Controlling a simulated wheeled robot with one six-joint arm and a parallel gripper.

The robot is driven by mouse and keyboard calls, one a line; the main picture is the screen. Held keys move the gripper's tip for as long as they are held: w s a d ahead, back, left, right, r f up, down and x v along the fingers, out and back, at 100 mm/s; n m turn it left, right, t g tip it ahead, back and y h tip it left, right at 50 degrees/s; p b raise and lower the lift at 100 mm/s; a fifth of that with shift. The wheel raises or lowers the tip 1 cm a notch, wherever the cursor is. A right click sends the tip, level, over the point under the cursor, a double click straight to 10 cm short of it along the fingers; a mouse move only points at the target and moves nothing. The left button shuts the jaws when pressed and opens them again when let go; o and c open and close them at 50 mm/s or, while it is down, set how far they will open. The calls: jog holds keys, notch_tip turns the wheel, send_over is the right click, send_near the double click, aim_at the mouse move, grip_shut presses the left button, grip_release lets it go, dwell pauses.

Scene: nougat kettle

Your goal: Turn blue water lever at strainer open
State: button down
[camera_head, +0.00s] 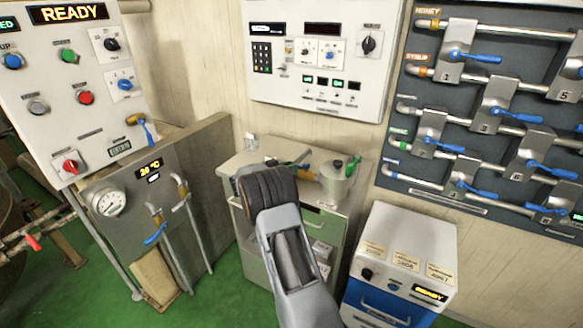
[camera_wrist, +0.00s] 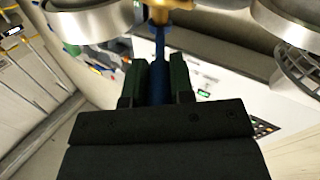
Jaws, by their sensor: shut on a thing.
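In the wrist view a blue lever (camera_wrist: 160,45) hangs from a brass valve body (camera_wrist: 157,15) at the top centre. My gripper (camera_wrist: 159,70) is shut on this lever, with one dark green finger on each side of it. The lever's lower end is partly hidden between the fingers. A metal strainer with a mesh (camera_wrist: 300,62) shows at the right edge, and another round metal rim (camera_wrist: 95,20) is at the upper left.
A pot (camera_head: 338,182) stands on the bench right of my arm. A grey panel with pipes and a temperature display (camera_head: 149,168) is at the left. A pipe wall with several blue levers (camera_head: 483,57) is at the right. A white-and-blue cabinet (camera_head: 405,245) stands at the front right.

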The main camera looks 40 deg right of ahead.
jog(key=shift+r, duration=0.1)
jog(key=c, duration=1)
grip_release()
jog(key=shift+a, duration=0.15)
jog(key=w+a, duration=0.1)
jog(key=a, duration=1.2)
jog(key=shift+w+a+b, duration=0.25)
jog(key=shift+w+b, duration=0.15)
